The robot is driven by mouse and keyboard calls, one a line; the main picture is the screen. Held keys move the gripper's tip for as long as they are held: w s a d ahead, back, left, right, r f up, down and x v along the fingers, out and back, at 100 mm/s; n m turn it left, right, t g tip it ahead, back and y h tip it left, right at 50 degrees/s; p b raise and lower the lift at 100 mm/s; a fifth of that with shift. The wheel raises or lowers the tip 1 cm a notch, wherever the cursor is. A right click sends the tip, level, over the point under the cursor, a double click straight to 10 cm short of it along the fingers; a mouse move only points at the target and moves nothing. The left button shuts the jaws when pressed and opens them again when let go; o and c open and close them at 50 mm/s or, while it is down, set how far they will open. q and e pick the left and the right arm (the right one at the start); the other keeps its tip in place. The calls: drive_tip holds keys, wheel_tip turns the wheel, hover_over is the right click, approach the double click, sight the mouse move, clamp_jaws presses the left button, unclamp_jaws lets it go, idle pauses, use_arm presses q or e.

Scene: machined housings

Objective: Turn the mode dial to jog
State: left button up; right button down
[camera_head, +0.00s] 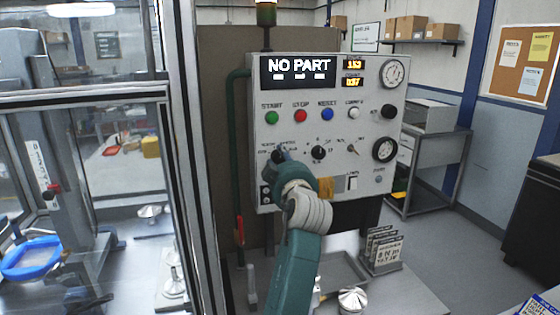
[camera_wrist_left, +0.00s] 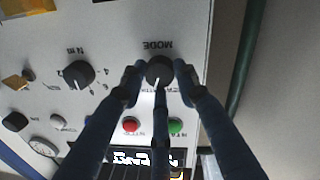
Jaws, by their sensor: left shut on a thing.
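The mode dial (camera_wrist_left: 159,70) is a black round knob with a white pointer mark, under the word MODE, which is upside down in the left wrist view. The mark points down in that picture, toward small lettering I cannot read. In the head view the dial sits at the lower left of the control panel (camera_head: 335,111), mostly hidden by my left gripper (camera_head: 281,154). My left gripper (camera_wrist_left: 159,77) is shut on the dial, with a finger on either side of it and another finger below it in the wrist view. My right gripper is not in view.
Another black knob (camera_head: 318,153) stands right of the dial. Green (camera_head: 271,117), red (camera_head: 300,115) and blue (camera_head: 327,114) buttons sit above. The panel's display (camera_head: 298,69) reads NO PART. A metal tray (camera_head: 345,268) and a sign stand (camera_head: 383,250) are below.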

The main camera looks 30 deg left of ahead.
use_arm(q)
drive_tip(key=shift+r, duration=0.1)
drive_tip(key=shift+m, duration=0.3)
drive_tip(key=shift+a+r+p, duration=0.1)
drive_tip(key=shift+p, duration=0.25)
drive_tip(key=m+p, duration=0.2)
drive_tip(key=m, duration=0.2)
drive_tip(key=shift+r+g, duration=0.15)
drive_tip(key=shift+g, duration=0.15)
drive_tip(key=shift+w+r+m+p, duration=0.1)
drive_tip(key=shift+m+p, duration=1)
drive_tip(key=shift+m, duration=0.8)
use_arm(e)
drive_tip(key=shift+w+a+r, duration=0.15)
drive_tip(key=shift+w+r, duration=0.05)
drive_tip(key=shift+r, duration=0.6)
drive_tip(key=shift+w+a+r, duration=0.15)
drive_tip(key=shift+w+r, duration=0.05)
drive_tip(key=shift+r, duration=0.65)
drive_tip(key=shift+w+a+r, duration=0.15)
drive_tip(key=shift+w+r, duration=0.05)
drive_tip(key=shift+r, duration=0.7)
